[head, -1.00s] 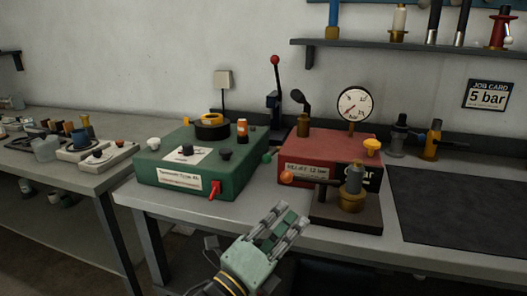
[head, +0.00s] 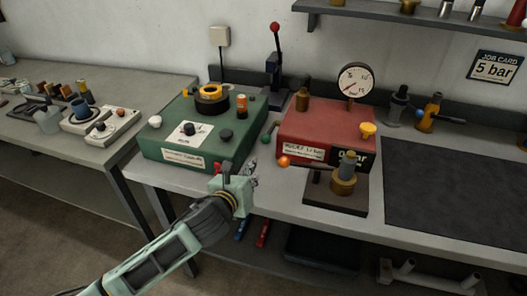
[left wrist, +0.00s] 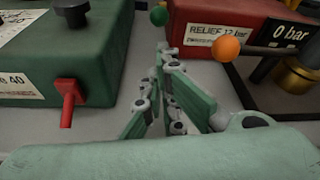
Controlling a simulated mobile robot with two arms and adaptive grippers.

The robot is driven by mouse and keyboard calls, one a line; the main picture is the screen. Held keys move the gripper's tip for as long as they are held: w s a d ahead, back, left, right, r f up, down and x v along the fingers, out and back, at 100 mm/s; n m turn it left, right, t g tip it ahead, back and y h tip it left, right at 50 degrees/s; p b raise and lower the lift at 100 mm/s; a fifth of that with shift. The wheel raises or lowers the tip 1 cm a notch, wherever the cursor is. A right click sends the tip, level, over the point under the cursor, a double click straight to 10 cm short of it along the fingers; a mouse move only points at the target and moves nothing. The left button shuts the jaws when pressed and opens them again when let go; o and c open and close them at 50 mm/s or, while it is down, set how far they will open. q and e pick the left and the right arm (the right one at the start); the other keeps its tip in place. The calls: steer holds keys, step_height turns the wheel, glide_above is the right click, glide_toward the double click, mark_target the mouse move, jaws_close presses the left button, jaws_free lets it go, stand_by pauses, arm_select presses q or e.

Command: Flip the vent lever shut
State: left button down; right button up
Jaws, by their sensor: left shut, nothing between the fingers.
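No lever carries a readable vent label. An orange-balled lever (head: 284,162) sticks out left from a brass valve (head: 343,183) on a dark base before the red box (head: 322,132). A green ball handle (head: 266,138) sits between the red box and the green box (head: 200,135). A red lever (left wrist: 68,100) hangs from the green box's front. My left gripper (head: 252,172) is shut and empty at the bench's front edge, partly foreshortened. In the left wrist view, its fingers (left wrist: 164,55) point between the boxes, with the orange ball (left wrist: 226,47) beyond and to their right.
A black upright lever with a red ball (head: 275,28) stands behind. A dark mat (head: 455,190) covers the bench at right. A second bench (head: 55,150) is at left.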

arm_select(q)
steer(key=x, duration=1)
steer(key=shift+r, duration=0.15)
stand_by(0.4)
